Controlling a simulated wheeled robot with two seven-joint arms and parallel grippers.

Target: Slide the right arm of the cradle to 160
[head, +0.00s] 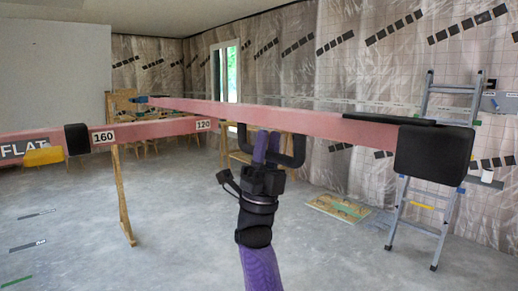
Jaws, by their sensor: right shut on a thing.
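The right arm of the cradle is a long pink beam (330,122) with a black padded end (435,156) at the right. The pink crossbar (150,131) carries a 160 label (103,137) and a 120 label (203,125). The beam meets the crossbar close to the 120 label, at its right. The exact contact is hidden. My right gripper (265,150) is under the beam, shut on the black U-shaped handle (300,150). Its fingers partly cover the handle. My left gripper is not in view.
A black block (77,139) sits on the crossbar left of the 160 label, with a yellow piece (43,156) and a FLAT label (25,148) further left. A stepladder (412,225) stands at the right. A wooden leg (122,195) stands below the crossbar. The middle floor is clear.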

